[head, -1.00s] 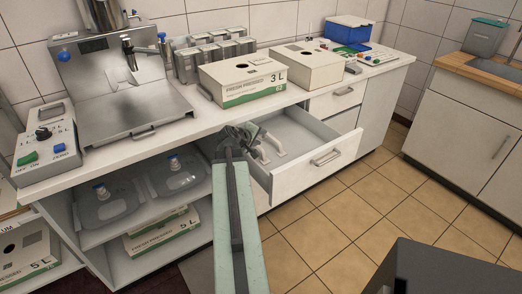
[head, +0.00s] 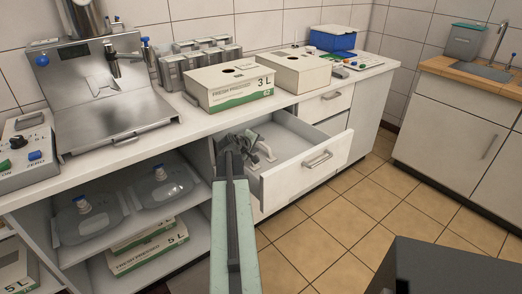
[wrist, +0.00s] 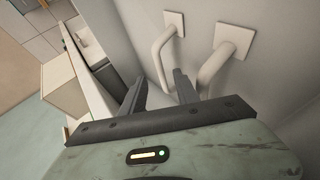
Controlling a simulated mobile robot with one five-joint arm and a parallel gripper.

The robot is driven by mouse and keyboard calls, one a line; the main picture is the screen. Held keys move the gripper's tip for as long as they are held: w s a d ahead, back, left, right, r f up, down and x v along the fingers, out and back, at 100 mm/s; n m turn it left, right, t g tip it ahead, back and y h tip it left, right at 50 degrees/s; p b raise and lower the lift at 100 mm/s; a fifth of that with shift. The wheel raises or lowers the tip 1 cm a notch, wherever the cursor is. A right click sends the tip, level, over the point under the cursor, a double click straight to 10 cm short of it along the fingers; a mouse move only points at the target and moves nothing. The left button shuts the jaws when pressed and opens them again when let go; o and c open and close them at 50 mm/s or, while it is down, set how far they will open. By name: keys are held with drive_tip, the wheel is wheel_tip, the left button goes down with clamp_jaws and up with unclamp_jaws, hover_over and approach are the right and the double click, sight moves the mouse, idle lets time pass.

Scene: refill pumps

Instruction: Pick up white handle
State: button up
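Two white handles with square base plates lie in the open drawer (head: 300,140). In the wrist view, the left handle (wrist: 160,52) is just ahead of my gripper (wrist: 160,90). The right handle (wrist: 215,62) lies to the right, with its bent end close to the right finger. The two fingers are spread apart with nothing visibly held between them. In the head view, my gripper (head: 235,150) is over the left part of the drawer and hides part of its contents. One white handle (head: 266,150) shows just right of it.
Boxes marked 3 L (head: 229,88) stand on the counter (head: 190,125) above the drawer. The drawer front (head: 308,168) sticks out over the tiled floor. Bottles (head: 160,180) and cartons fill the shelves to the left.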

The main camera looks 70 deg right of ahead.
sight(262, 144)
drive_tip(key=b+x, duration=0.1)
drive_tip(key=x, duration=0.3)
drive_tip(key=shift+f+b, duration=0.15)
drive_tip(key=shift+b, duration=0.15)
drive_tip(key=shift+a, duration=0.1)
clamp_jaws()
drive_tip(key=shift+r, duration=0.2)
